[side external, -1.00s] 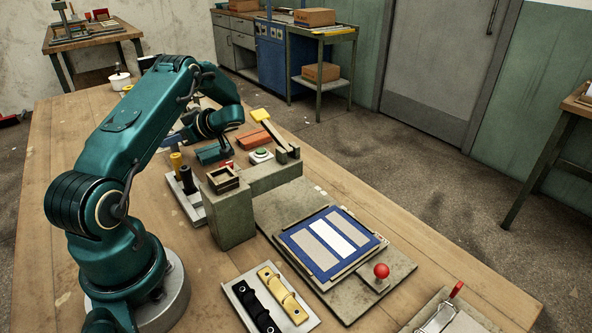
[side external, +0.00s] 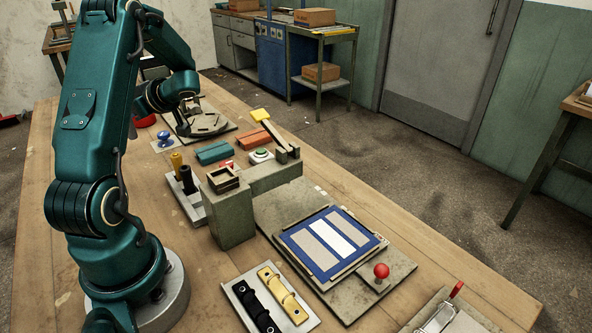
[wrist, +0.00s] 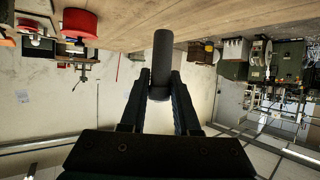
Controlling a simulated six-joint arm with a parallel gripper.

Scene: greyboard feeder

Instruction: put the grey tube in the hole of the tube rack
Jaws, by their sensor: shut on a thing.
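My gripper (wrist: 161,86) is shut on the grey tube (wrist: 162,52), which sticks out past the fingertips in the wrist view. A low pale rack (side external: 197,211) stands behind the grey-green block. A yellow tube (side external: 177,162) and a black tube (side external: 187,180) stand upright in it. I cannot see the free hole clearly, as the block hides part of the rack.
The grey-green block (side external: 232,218) with a square top opening stands right of the rack. A blue panel (side external: 308,265) is nearer.

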